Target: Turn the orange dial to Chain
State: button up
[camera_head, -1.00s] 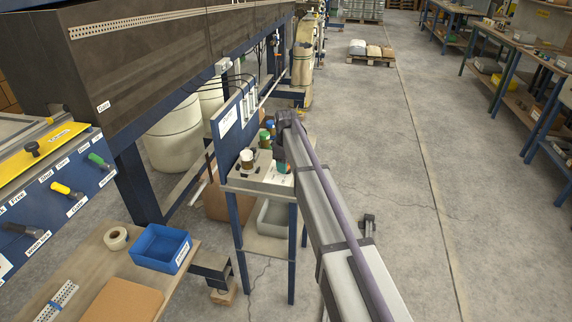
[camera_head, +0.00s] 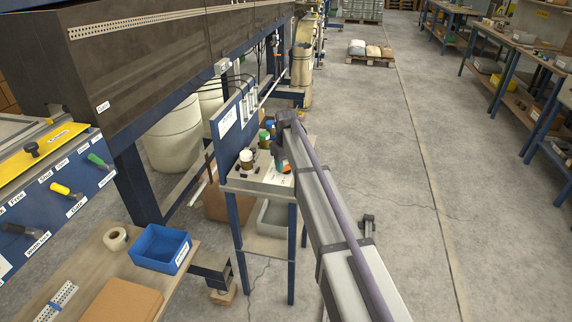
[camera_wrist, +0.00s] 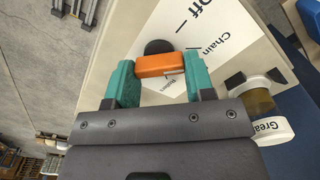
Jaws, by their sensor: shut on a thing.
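The orange dial (camera_wrist: 160,65) is a bar-shaped knob on a pale panel (camera_wrist: 135,20) with a round black part beside it. My gripper (camera_wrist: 159,64) is shut on the dial, with one teal finger at each end of the bar. In the wrist view the bar lies nearly level across the picture. The labels "Off" (camera_wrist: 203,12) and "Chain" (camera_wrist: 216,43) lie above and to the right of the dial. Another label below it is partly hidden. I cannot tell which label the dial points at. In the head view my arm partly covers the panel, and a bit of the orange dial (camera_head: 285,168) shows.
A grease pot (camera_wrist: 261,105) stands close to the right finger in the wrist view; pots (camera_head: 246,160) also show on the stand in the head view. A blue upright board (camera_head: 228,125) edges the stand's left side. A blue bin (camera_head: 160,247) sits on the lower-left bench.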

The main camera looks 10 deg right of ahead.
aim_at(287, 166)
jog(key=o, duration=0.9)
notch_tip(287, 166, up, 11)
jog(key=p, duration=1.1)
jog(key=shift+f, duration=0.1)
jog(key=s+m, duration=0.1)
jog(key=s, duration=1.1)
jog(key=s+m, duration=0.1)
jog(key=s, duration=1.1)
jog(key=s+m, duration=0.2)
jog(key=s, duration=1.1)
